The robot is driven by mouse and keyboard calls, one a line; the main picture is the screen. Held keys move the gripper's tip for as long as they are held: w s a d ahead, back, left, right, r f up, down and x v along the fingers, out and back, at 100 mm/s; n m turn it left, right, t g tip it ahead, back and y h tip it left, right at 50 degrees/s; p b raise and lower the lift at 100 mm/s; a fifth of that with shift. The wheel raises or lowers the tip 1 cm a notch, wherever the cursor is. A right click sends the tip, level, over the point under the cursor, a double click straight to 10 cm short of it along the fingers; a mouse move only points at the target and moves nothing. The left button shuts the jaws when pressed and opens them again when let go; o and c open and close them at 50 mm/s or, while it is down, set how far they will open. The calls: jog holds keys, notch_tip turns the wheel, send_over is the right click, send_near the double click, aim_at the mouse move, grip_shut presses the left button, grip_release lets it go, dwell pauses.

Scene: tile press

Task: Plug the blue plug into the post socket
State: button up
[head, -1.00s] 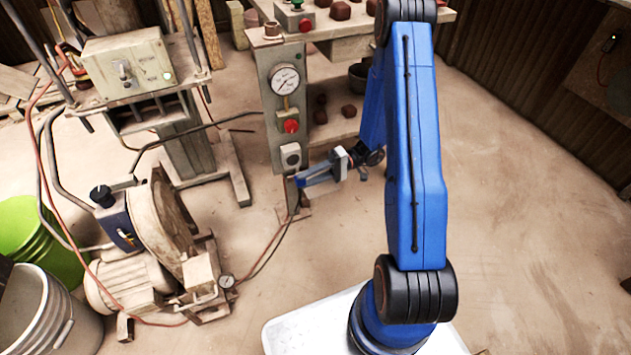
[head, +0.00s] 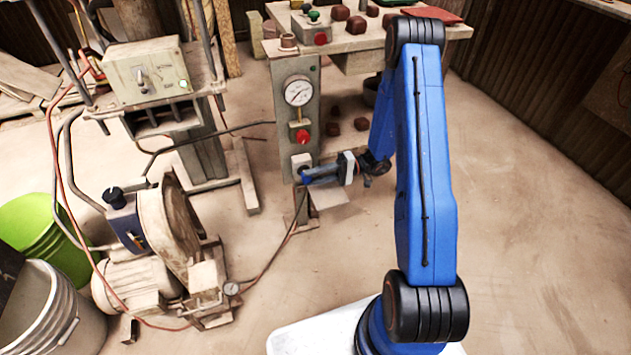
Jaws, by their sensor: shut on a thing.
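The post (head: 298,122) is a grey upright panel with a gauge and a red knob. The post socket (head: 301,160) is a pale square block low on its front. My gripper (head: 315,175) reaches in from the right and is shut on the blue plug (head: 306,177). The plug's tip is at the lower edge of the socket block in the head view. I cannot tell whether it touches or enters the socket, since the socket's opening is partly hidden.
A cable (head: 268,262) runs along the floor near the post's foot. A machine with a large wheel (head: 172,228) stands at the left. A bench (head: 365,40) with brown blocks stands behind. The floor at the right is clear.

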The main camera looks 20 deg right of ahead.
jog(key=shift+w, duration=0.35)
jog(key=shift+w, duration=0.65)
dwell(1.4)
jog(key=o, duration=1.1)
jog(key=shift+o, duration=0.2)
jog(key=d, duration=1.7)
jog(key=shift+d, duration=0.25)
